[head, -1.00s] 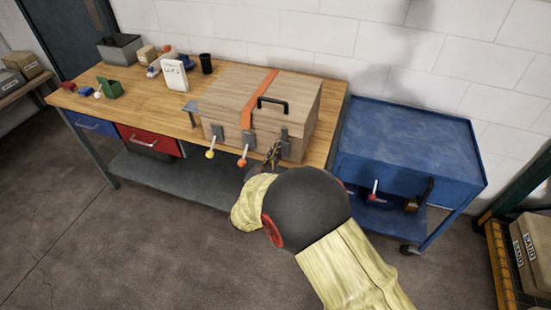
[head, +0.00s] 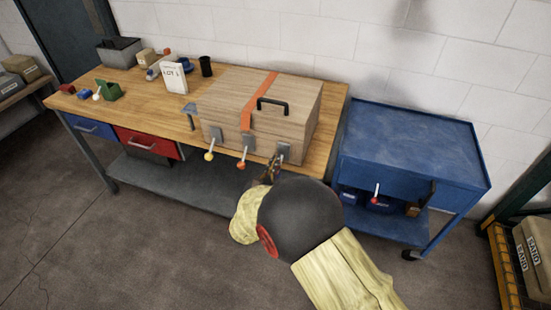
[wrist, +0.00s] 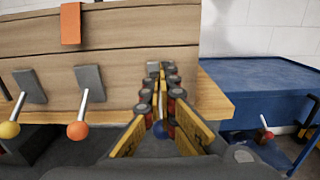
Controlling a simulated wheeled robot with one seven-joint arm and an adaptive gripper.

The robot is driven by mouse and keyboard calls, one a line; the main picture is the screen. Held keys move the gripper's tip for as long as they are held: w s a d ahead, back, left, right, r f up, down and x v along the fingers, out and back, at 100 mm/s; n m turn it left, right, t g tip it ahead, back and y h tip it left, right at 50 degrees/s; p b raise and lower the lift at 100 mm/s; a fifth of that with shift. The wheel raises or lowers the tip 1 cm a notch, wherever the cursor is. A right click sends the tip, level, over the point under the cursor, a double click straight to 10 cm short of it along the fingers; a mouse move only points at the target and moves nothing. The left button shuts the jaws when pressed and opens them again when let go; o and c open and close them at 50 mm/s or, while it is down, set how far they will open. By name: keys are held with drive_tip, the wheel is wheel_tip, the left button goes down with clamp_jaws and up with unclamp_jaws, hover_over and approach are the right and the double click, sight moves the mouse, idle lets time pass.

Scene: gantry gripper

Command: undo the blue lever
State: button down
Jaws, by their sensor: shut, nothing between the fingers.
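A wooden box (head: 290,105) with an orange strap (head: 258,88) stands on the workbench. Its front has a yellow-knobbed lever (head: 209,152) and an orange-knobbed lever (head: 242,158), both slanting down and outward. A third grey bracket (head: 283,149) is at the right. My gripper (head: 274,164) is in front of this bracket; it is shut and empty, its fingertips meeting ahead in the wrist view (wrist: 158,70). The blue knob (wrist: 160,129) shows low between the finger linkages in the wrist view. Most of the blue lever is hidden by the fingers, and contact cannot be told.
The orange lever is close on my gripper's left. Small items stand at the bench's left end. The floor in front is clear.

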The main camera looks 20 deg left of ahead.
drive_tip(key=s+p, duration=0.1)
drive_tip(key=s, duration=0.6)
drive_tip(key=shift+s+a+r, duration=0.15)
drive_tip(key=shift+s+a, duration=0.15)
drive_tip(key=shift+s, duration=0.1)
idle(0.5)
